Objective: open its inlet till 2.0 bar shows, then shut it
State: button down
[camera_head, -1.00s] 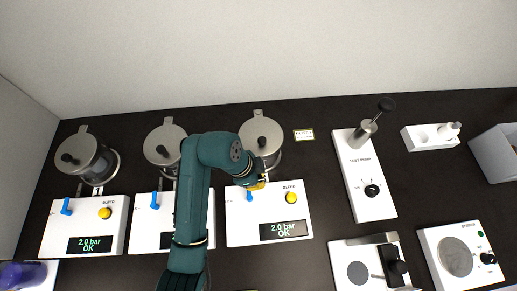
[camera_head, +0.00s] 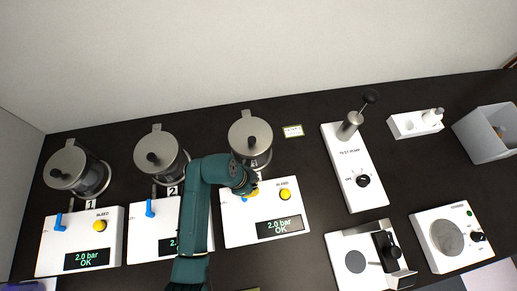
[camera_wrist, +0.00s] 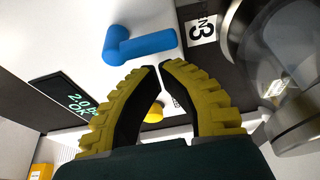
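Station 3's white panel (camera_head: 240,225) has a blue inlet lever (camera_head: 244,198), a yellow bleed button (camera_head: 285,194) and a display (camera_head: 279,227) reading 2.0 bar OK. Its lidded vessel (camera_head: 250,137) stands behind. My gripper (camera_head: 252,190) is low over this panel, beside the lever. In the wrist view, my gripper's yellow fingertips (camera_wrist: 158,67) nearly meet with nothing between them, just short of the blue lever (camera_wrist: 145,47), which looks clear of them. The 3 label (camera_wrist: 202,28) and display (camera_wrist: 72,103) also show there.
Station 1 (camera_head: 50,245) reads 2.0 bar OK. Station 2 (camera_head: 143,246) has its display partly hidden by my arm. A test pump (camera_head: 350,170), a white rack (camera_head: 415,124), a grey bin (camera_head: 485,140) and two devices stand right. Dark bench (camera_head: 310,170) is bare between station 3 and the pump.

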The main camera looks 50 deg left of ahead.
jog(key=shift+s+a, duration=0.2)
jog(key=shift+s, duration=0.2)
